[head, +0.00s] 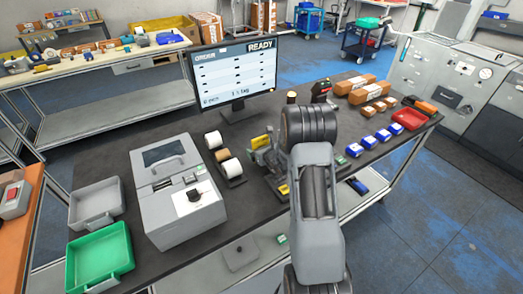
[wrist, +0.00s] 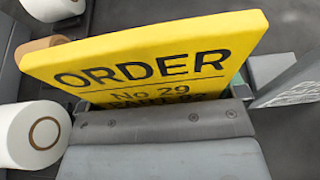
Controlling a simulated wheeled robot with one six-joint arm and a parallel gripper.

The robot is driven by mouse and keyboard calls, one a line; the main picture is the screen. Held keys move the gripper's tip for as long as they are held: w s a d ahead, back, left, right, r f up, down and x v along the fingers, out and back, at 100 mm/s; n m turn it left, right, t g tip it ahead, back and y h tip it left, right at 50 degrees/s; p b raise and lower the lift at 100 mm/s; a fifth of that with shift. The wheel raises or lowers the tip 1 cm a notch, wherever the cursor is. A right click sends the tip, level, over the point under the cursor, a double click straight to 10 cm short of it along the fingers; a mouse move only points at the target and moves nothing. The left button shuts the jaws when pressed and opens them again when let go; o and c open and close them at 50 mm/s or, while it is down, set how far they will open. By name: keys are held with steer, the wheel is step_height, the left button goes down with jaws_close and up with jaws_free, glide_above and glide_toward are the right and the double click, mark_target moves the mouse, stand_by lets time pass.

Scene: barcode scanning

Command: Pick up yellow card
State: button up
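The yellow card (wrist: 160,62) fills the middle of the wrist view, tilted, with "ORDER" and "No 29" in dark print. Its lower edge is hidden behind a grey part with screws. In the head view the yellow card (head: 261,141) is small and sits just left of my arm, among grey parts over the dark table. My gripper (head: 268,160) is close against the card there. The fingertips are not clearly seen, so I cannot tell whether they are closed on the card.
White rolls (head: 213,140) stand left of the card, beside a grey printer-like machine (head: 178,185). A monitor (head: 236,72) stands behind. Blue-and-white boxes (head: 368,142), brown boxes (head: 369,92) and a red tray (head: 408,119) lie to the right. A green tray (head: 98,256) is at front left.

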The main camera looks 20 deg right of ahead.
steer(key=c, duration=0.4)
steer(key=shift+r, duration=0.1)
